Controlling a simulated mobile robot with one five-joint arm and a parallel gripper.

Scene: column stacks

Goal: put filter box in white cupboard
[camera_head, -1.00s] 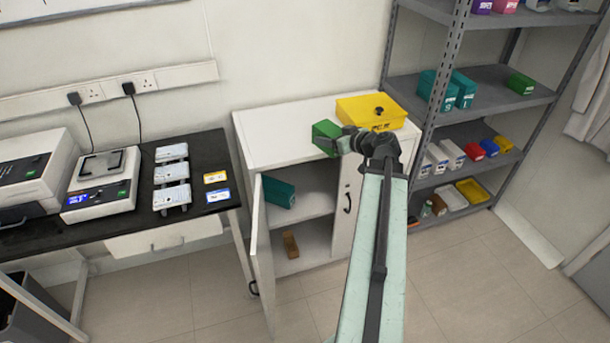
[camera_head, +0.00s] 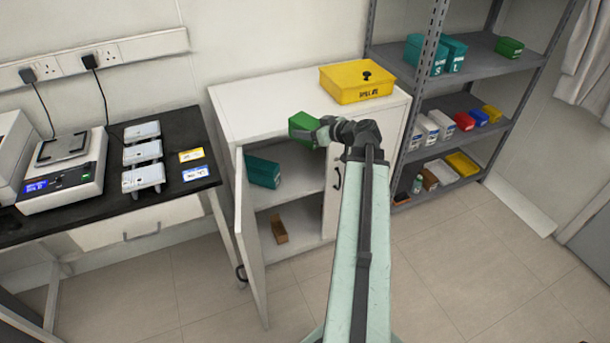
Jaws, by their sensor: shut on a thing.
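My gripper (camera_head: 318,131) is shut on a green box (camera_head: 303,125), which I take to be the filter box. It holds the box in front of the white cupboard (camera_head: 262,103), close below the front edge of its top. The left door (camera_head: 249,239) of the cupboard stands open and the right door is closed. A teal box (camera_head: 263,172) lies on the upper shelf inside, at the left. A small brown box (camera_head: 279,229) lies on the bottom. My arm hides part of the cupboard's right front.
A yellow box (camera_head: 356,83) with a black knob stands on the cupboard top. A grey shelf rack (camera_head: 480,87) with several boxes stands to the right. A black-topped bench (camera_head: 117,190) with a scale (camera_head: 67,171) is at the left. The floor in front is clear.

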